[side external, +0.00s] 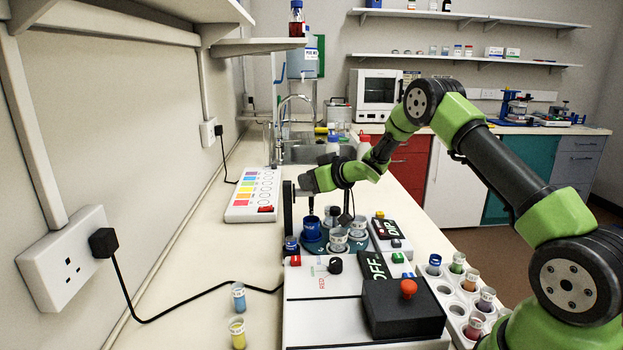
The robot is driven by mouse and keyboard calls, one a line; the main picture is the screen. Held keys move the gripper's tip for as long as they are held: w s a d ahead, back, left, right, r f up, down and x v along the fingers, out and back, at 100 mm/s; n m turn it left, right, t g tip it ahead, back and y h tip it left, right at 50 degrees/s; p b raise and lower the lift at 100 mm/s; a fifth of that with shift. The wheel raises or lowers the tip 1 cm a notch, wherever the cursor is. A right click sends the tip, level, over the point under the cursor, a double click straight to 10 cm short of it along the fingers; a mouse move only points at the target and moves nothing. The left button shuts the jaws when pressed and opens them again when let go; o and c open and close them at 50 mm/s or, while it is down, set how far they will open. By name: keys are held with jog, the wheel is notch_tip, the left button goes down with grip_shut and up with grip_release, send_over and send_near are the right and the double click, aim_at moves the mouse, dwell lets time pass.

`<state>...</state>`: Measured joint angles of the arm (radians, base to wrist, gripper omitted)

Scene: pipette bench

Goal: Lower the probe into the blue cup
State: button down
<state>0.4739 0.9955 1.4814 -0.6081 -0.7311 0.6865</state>
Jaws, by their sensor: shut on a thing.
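The blue cup (311,230) stands at the left of a dark round holder in the middle of the bench. The probe (311,206) is a thin dark upright rod above the blue cup. Whether its tip is inside the rim is too small to tell. My gripper (306,188) is at the end of the green wrist, over the cup and beside a dark upright post (288,208). It is shut on the probe's upper part, though the fingers are small and partly hidden by the wrist.
Several pale cups (337,242) share the holder, close to the blue cup. A white control unit (325,310) with a black box (402,307) stands in front. A vial rack (465,297) is at right.

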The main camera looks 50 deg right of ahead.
notch_tip(320, 180, down, 6)
jog(key=shift+r, duration=0.25)
jog(key=c, duration=0.9)
grip_release()
jog(key=shift+s+r, duration=0.1)
jog(key=shift+s, duration=0.05)
jog(key=v, duration=0.9)
jog(key=shift+s+r, duration=0.15)
jog(key=shift+s, duration=0.2)
jog(key=shift+r, duration=0.1)
